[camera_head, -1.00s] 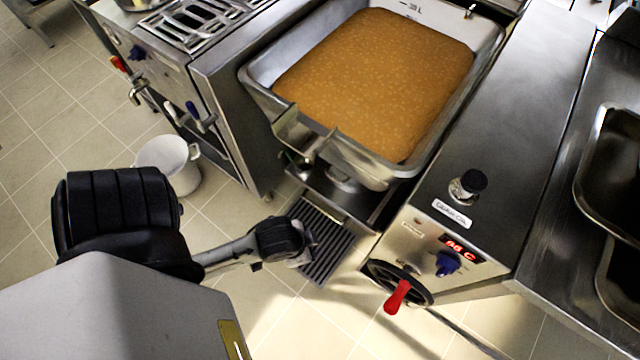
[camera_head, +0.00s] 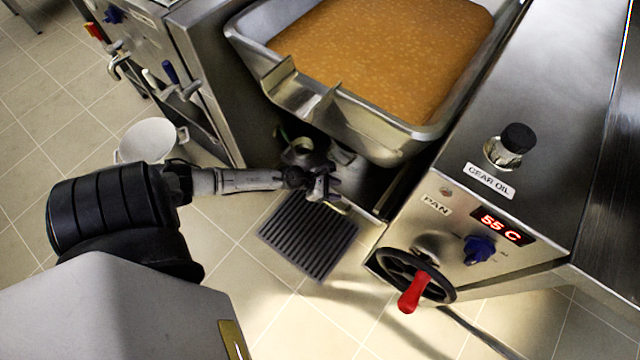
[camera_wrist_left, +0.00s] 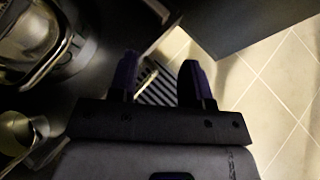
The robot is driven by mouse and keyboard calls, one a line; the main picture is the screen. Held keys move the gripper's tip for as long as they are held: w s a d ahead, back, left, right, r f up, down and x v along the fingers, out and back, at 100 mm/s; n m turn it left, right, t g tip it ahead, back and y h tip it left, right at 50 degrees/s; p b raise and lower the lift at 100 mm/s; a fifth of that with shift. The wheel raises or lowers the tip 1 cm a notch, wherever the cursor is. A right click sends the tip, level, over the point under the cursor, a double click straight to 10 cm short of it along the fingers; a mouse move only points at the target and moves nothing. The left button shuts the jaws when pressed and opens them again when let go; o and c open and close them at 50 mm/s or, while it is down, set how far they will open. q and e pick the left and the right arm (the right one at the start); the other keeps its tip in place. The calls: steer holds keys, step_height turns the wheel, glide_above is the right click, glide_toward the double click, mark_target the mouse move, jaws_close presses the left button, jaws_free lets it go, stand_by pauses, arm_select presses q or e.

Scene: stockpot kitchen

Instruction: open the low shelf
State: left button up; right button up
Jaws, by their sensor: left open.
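My left gripper (camera_head: 325,187) hangs low in front of the recess under the tilting pan, above the floor grate. In the left wrist view its two dark fingers (camera_wrist_left: 158,72) are apart with nothing visible between them. A dark, flat surface with a metal edge (camera_head: 368,205) lies low under the pan; it may be the low shelf, but I cannot tell for sure. My arm hides part of it. I cannot tell whether the fingers touch its edge. My right gripper is in neither view.
The tilting pan (camera_head: 390,140), full of orange-brown food, overhangs the recess. The red-handled wheel (camera_head: 415,280) sticks out at the right. A slatted grate (camera_head: 308,238) lies on the tiles. A white bucket (camera_head: 150,138) stands at the left, close to my arm.

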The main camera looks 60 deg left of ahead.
arm_select(q)
steer(key=s+a+f+m+g+y, duration=0.1)
steer(key=s+a+f+m+g, duration=0.2)
steer(key=a+m, duration=0.15)
steer(key=s+a+f+m+g+y, duration=0.1)
steer(key=s+a+f+m+g, duration=0.2)
steer(key=a, duration=0.3)
steer(key=b+x, duration=0.8)
steer(key=x, duration=0.4)
steer(key=shift+s, duration=0.2)
steer(key=shift+b+x, duration=0.4)
steer(key=shift+x, duration=0.35)
steer(key=c, duration=0.7)
jaws_close()
